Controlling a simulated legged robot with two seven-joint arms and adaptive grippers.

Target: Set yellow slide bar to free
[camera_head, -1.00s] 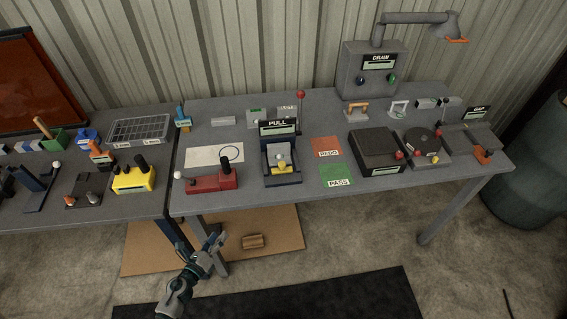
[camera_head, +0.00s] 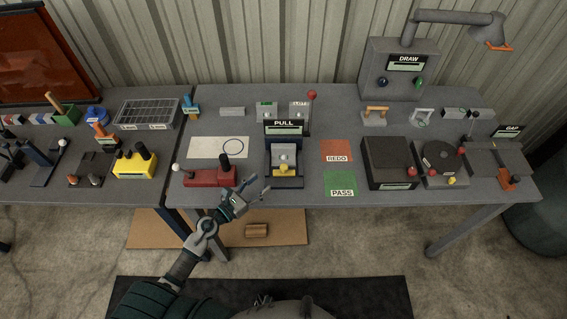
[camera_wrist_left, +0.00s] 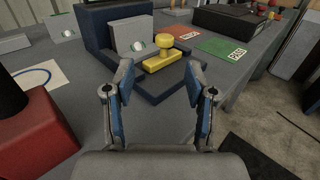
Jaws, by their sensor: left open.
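The yellow slide bar (camera_head: 285,170) sits low at the front of the dark blue PULL fixture (camera_head: 269,165). In the left wrist view the yellow slide bar (camera_wrist_left: 168,60) carries a round yellow knob and lies just beyond my fingertips, roughly between them. A grey block (camera_wrist_left: 131,37) stands beside it. My left gripper (camera_head: 256,188) is open and empty at the table's front edge, left of and in front of the fixture. Its two blue-padded fingers (camera_wrist_left: 159,82) show apart in the left wrist view, touching nothing. My right gripper is not in view.
A red block with a black knob (camera_head: 210,177) is close on the left of my left gripper. It also shows at the left of the wrist view (camera_wrist_left: 35,130). Green PASS (camera_head: 341,182) and orange REDO (camera_head: 336,151) mats lie flat on the right.

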